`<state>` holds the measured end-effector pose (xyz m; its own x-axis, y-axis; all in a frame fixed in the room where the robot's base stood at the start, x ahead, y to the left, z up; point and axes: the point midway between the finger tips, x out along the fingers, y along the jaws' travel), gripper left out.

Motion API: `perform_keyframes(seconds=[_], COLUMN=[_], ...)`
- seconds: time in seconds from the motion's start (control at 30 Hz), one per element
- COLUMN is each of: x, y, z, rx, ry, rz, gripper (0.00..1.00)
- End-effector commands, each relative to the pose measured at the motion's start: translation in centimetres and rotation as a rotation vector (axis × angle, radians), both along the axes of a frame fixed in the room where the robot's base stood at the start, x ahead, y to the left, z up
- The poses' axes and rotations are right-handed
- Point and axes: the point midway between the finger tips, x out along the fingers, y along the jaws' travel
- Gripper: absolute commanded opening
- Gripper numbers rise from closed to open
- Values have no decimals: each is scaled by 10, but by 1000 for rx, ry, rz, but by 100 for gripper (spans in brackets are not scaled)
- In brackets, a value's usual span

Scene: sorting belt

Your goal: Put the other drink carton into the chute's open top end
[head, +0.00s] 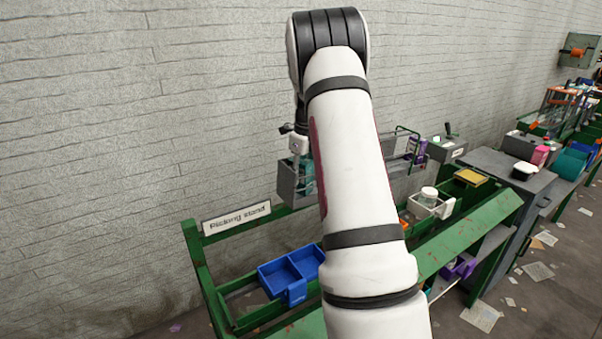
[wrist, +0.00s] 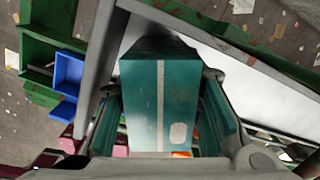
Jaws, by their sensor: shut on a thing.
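A teal drink carton (wrist: 142,95) with a pale stripe is between the two fingers of my gripper (wrist: 160,88) in the wrist view. My gripper is shut on it. In the head view my gripper (head: 299,146) hangs at the far side of the stand, and part of the teal carton (head: 300,168) shows below it. A grey chute (head: 287,186) shows there beside the carton. In the wrist view the chute's grey wall (wrist: 103,48) and pale sloping floor (wrist: 225,72) lie around and beyond the carton. I cannot tell whether the carton touches the chute. My arm hides much of the chute.
A blue divided bin (head: 290,270) stands on the green picking stand (head: 205,275). A white tray (head: 446,207) with a jar (head: 428,196) is right of my arm. A grey cabinet (head: 500,170) stands farther right. Papers litter the floor.

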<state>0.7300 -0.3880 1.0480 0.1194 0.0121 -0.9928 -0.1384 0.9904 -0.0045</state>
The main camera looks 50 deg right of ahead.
Motion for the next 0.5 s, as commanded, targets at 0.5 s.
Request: perform_keyframes(seconds=[0.5], x=[0], y=[0], z=[-2], rx=[0], ry=[0], rz=[0], gripper=[42])
